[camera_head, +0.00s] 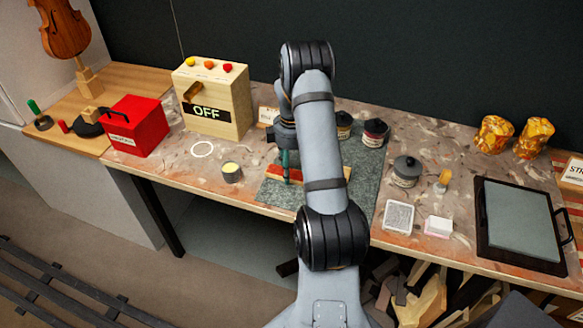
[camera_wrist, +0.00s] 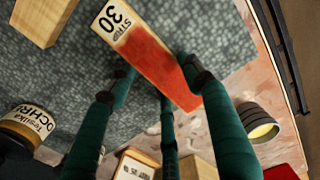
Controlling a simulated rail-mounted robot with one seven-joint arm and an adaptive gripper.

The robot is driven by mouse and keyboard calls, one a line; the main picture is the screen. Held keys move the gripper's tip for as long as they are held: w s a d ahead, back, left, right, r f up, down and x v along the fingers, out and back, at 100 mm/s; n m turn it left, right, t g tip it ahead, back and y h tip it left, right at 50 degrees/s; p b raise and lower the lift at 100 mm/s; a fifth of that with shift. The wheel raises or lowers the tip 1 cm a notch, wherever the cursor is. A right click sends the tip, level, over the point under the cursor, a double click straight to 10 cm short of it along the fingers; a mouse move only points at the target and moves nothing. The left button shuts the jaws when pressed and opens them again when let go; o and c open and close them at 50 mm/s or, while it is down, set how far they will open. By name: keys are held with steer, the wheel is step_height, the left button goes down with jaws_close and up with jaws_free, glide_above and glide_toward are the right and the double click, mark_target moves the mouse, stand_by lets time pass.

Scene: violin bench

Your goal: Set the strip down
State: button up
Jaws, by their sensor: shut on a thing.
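The strip (camera_wrist: 150,55) is a flat wooden bar with a red-stained face and a pale end marked "30 STRIP" in the wrist view. My gripper (camera_wrist: 158,78) is shut on it, with dark green fingers on both sides. In the head view the strip's red part (camera_head: 275,173) shows beside my gripper (camera_head: 287,178), over the grey-green mat (camera_head: 275,193). My arm hides part of the strip and mat. I cannot tell whether the strip touches the mat or hangs just above it.
A second wooden piece (camera_wrist: 45,18) lies on the mat. An ochre jar (camera_wrist: 30,122) and an open tin (camera_head: 232,172) stand nearby. The OFF box (camera_head: 212,98) and red box (camera_head: 137,126) are left. A grey jar (camera_head: 406,172) and a dark-framed tray (camera_head: 482,217) are right.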

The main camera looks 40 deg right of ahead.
mark_target(291, 171)
steer(key=shift+f, duration=0.15)
steer(key=o, duration=1.2)
step_height(291, 171, up, 12)
steer(key=shift+r+p, duration=0.15)
steer(key=shift+p, duration=0.15)
step_height(291, 171, down, 12)
steer(key=shift+f+b, duration=0.2)
steer(key=shift+b, duration=0.15)
steer(key=shift+r, duration=1.75)
